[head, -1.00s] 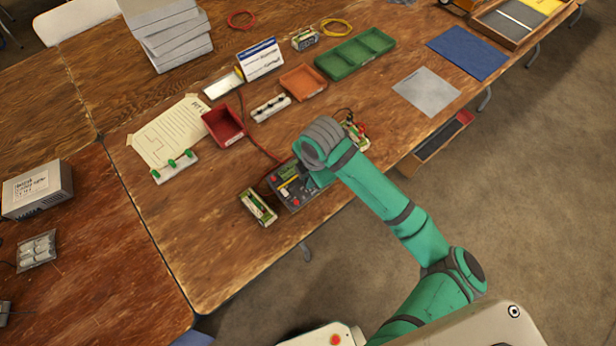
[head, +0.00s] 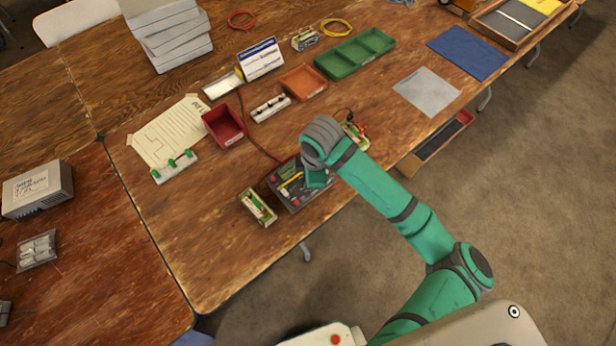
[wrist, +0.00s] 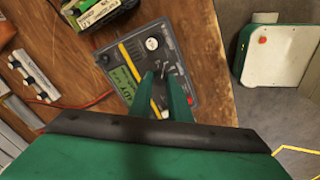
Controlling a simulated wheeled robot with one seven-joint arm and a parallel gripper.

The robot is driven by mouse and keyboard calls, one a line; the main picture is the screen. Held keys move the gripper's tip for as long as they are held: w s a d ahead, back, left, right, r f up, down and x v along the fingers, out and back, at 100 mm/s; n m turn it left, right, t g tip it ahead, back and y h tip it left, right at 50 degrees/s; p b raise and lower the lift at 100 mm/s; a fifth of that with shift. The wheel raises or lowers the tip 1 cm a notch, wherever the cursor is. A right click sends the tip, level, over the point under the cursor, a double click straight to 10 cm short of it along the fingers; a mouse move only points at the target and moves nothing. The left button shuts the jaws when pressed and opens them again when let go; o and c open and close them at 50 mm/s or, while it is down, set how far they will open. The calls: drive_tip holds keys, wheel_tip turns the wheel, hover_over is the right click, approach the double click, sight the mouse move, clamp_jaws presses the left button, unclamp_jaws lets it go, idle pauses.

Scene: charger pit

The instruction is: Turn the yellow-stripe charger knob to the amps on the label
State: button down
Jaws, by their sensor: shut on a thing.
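The charger (head: 284,194) is a dark grey box on the table near its front edge, with a yellow stripe across its top. The wrist view shows the charger (wrist: 187,58) with the yellow stripe (wrist: 124,55), a green display (wrist: 121,84) and a round white spot (wrist: 151,43). My gripper (wrist: 163,72) reaches down onto the charger's top, its green fingers close together and shut on what appears to be the knob. The fingers mostly hide the knob, so its pointer and setting cannot be read. In the head view my gripper and wrist cover the charger's right side.
A white-and-green pack (head: 258,207) stands left of the charger, and another (head: 355,134) behind my wrist. A red bin (head: 222,126) and a paper sheet (head: 166,135) lie farther left. A red cable (head: 258,144) runs to the charger.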

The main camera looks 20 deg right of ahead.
drive_tip(key=c, duration=1.7)
unclamp_jaws()
drive_tip(key=shift+o, duration=0.2)
wheel_tip(320, 180, up, 11)
drive_tip(key=s, duration=0.2)
drive_tip(key=shift+d+f, duration=0.15)
drive_tip(key=shift+d, duration=0.15)
